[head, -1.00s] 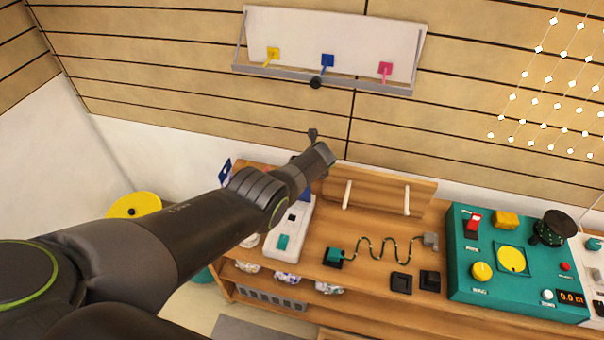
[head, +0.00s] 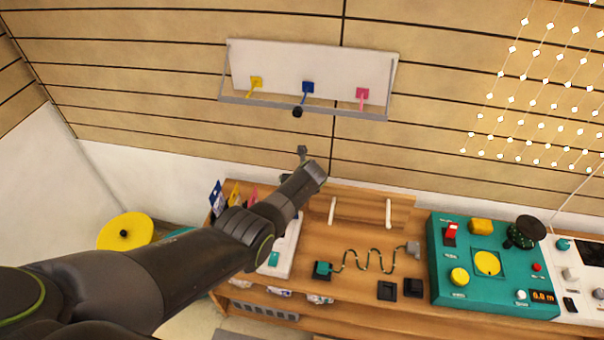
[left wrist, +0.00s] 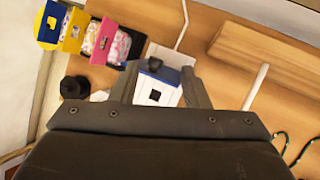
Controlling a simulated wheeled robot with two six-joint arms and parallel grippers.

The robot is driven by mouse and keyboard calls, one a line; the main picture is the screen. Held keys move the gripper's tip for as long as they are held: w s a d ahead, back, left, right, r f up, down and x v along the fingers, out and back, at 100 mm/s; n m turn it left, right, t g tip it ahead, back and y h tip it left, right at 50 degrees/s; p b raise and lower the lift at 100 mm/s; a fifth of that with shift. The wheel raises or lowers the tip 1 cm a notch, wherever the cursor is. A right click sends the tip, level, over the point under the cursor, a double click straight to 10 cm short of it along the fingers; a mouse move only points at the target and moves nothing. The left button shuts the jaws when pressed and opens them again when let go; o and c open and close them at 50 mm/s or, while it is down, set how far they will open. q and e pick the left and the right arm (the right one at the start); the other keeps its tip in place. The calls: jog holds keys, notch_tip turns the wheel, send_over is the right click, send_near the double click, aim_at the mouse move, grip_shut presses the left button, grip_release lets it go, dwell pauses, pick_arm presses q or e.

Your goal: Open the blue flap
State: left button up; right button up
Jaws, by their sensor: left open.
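A blue flap-like panel (left wrist: 50,22) with a dark mark is at the top left of the left wrist view, beside a yellow one (left wrist: 75,30) and a pink one (left wrist: 104,40). In the head view the blue panel (head: 216,199) stands at the desk's left end; I cannot tell whether it is open or shut. My left gripper (left wrist: 160,90) is open and empty, its fingers apart over a white device with a blue edge (left wrist: 155,86). In the head view the gripper (head: 304,156) is right of the blue panel and apart from it. My right gripper is not in view.
A wall shelf (head: 340,60) bears yellow, blue and pink hook-like parts. The wooden desk (head: 340,240) holds a wavy wire, black blocks and a teal control panel (head: 450,280). A yellow disc (head: 124,232) stands at left. A black knob (left wrist: 74,87) is near the gripper.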

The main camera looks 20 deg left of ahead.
pick_arm(q)
jog(key=p+v, duration=0.3)
jog(key=v, duration=0.7)
jog(key=shift+d+r, duration=0.15)
jog(key=shift+r, duration=0.2)
jog(key=shift+s, duration=0.1)
